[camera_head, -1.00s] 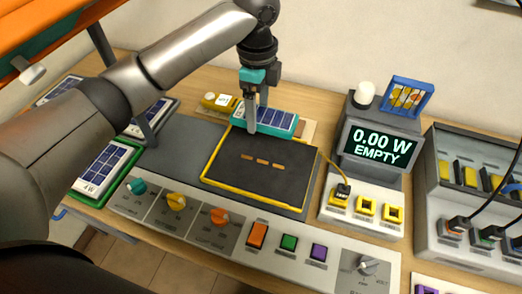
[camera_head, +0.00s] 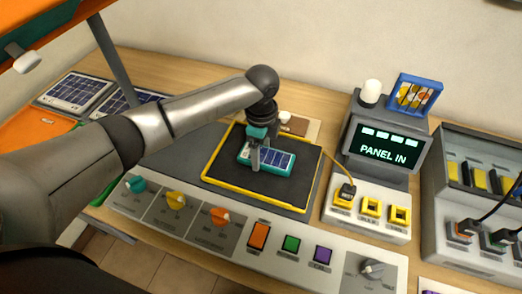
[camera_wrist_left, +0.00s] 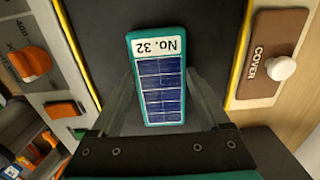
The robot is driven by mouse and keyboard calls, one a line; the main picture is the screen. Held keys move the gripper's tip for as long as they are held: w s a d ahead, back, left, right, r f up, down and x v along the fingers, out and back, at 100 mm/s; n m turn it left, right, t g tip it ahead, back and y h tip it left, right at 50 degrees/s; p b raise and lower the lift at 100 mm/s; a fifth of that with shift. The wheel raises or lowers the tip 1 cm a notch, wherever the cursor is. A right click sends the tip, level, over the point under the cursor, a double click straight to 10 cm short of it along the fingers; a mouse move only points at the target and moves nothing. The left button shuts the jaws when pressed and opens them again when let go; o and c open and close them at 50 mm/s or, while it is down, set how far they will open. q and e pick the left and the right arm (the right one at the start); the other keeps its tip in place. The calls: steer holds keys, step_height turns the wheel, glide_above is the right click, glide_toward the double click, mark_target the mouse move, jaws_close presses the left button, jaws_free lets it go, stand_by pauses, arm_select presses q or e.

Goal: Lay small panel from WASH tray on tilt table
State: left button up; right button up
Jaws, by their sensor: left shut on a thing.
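The small panel (camera_head: 281,159) has a teal frame, blue cells and a white label. In the left wrist view the panel (camera_wrist_left: 161,85) reads "No. 32". It lies over the dark tilt table (camera_head: 290,185), inside its yellow rim; whether it fully touches the surface I cannot tell. My left gripper (camera_head: 262,166) is shut on the panel, one finger on each long side in the left wrist view (camera_wrist_left: 160,105). The display (camera_head: 384,150) reads "PANEL IN". My right gripper is not in view. No WASH label is readable.
A control strip with knobs and buttons (camera_head: 259,234) runs along the front. A brown COVER plate with a white knob (camera_wrist_left: 275,62) lies beside the tilt table. Sockets (camera_head: 370,207) stand right of it, with a yellow cable. Other panels (camera_head: 75,91) lie at the back left.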

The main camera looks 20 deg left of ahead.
mark_target(261, 154)
arm_select(q)
steer(key=shift+r, duration=0.1)
steer(key=o, duration=1.4)
step_height(261, 154, up, 12)
steer(key=shift+p, duration=0.9)
